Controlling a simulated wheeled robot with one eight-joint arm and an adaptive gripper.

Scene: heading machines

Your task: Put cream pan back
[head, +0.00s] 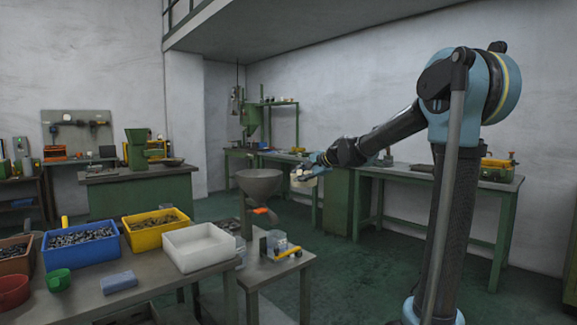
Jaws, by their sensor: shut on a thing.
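A small cream pan (303,181) shows at the end of my arm, near the middle of the head view. My gripper (309,169) is shut on it and holds it in the air, beyond the grey funnel and in front of the back benches. The pan is small in the picture, and the fingers hide part of it. I cannot tell its exact tilt or what is in it.
A grey funnel (259,182) stands left of and below my gripper. A small side table (262,272) carries a clear container and a yellow-handled item. The front bench holds a white bin (200,246), a yellow bin (157,230) and a blue bin (80,249). Green floor is open at right.

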